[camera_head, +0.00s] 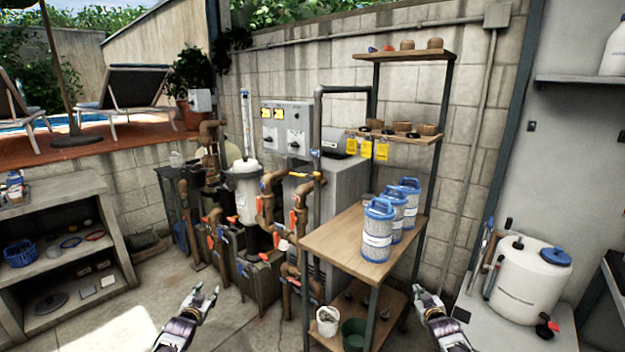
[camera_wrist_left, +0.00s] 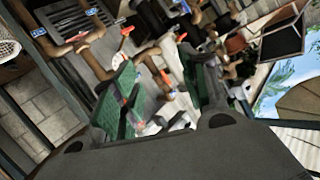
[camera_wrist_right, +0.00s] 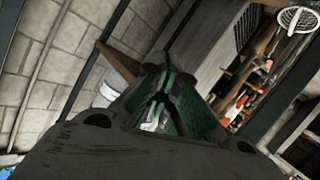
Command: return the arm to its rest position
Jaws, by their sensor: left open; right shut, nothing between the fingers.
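My left gripper (camera_head: 203,298) is low in the head view, left of the wooden-topped shelf rack. Its fingers are apart and empty, and its green finger pads (camera_wrist_left: 155,100) stand spread in the left wrist view. My right gripper (camera_head: 429,299) is low and to the right, in front of the rack's right side. Its green fingers (camera_wrist_right: 165,95) are together in the right wrist view, with nothing between them. Both grippers appear clear of the shelves and objects in the head view.
A wooden shelf rack (camera_head: 340,246) holds several blue-and-white filter cartridges (camera_head: 378,231). Pipes and a white filter housing (camera_head: 243,190) stand behind my left gripper. A stone shelf (camera_head: 66,210) is at left. A white canister (camera_head: 530,283) stands at right. Some floor shows at lower left.

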